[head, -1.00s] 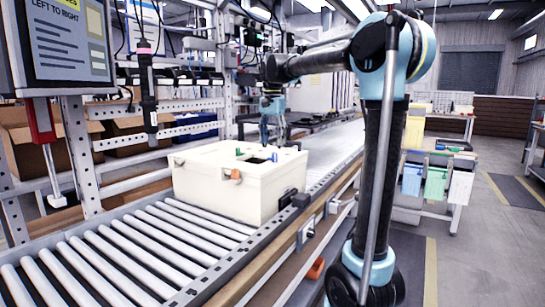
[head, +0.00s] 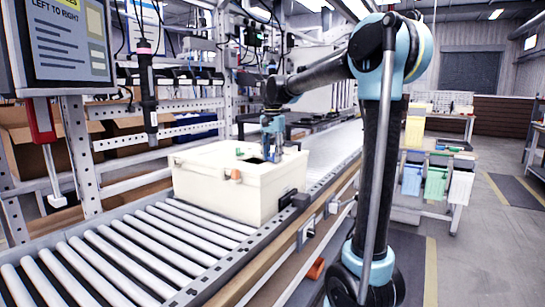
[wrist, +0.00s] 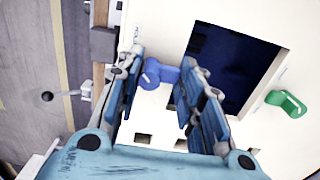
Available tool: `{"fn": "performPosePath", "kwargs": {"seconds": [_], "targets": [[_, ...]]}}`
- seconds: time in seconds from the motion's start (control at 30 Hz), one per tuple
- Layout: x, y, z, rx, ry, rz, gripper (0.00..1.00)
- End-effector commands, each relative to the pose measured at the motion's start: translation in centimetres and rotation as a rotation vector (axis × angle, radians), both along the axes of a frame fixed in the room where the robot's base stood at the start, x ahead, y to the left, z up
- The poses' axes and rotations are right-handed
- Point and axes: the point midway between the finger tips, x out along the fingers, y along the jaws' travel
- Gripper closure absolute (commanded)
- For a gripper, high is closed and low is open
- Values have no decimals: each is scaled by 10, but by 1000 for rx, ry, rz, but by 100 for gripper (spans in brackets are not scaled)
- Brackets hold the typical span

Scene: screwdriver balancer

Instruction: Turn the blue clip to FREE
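The blue clip (wrist: 155,73) sits on top of the cream box (head: 215,190), beside a dark square opening (wrist: 232,68) in its lid. In the wrist view my gripper (wrist: 163,62) has its two fingers apart, one on each side of the clip. The clip nearly spans the gap, and I cannot tell whether a finger touches it. Small lettering by the clip is partly hidden and too small to read. In the head view my gripper (head: 272,152) is low over the box top and hides the blue clip.
A green clip (wrist: 287,103) lies across the opening from the blue one; it also shows in the head view (head: 239,152). An orange part (head: 235,174) is on the box front. The box stands on a roller conveyor (head: 130,250); a screwdriver (head: 148,95) hangs at left.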

Motion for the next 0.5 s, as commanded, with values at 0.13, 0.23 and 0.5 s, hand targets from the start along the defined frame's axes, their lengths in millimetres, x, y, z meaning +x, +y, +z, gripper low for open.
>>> {"fn": "performPosePath", "kwargs": {"seconds": [0.13,0.23,0.5], "targets": [[0,0,0,0,0,0,89],[0,0,0,0,0,2,89],[-1,0,0,0,0,67,89]]}}
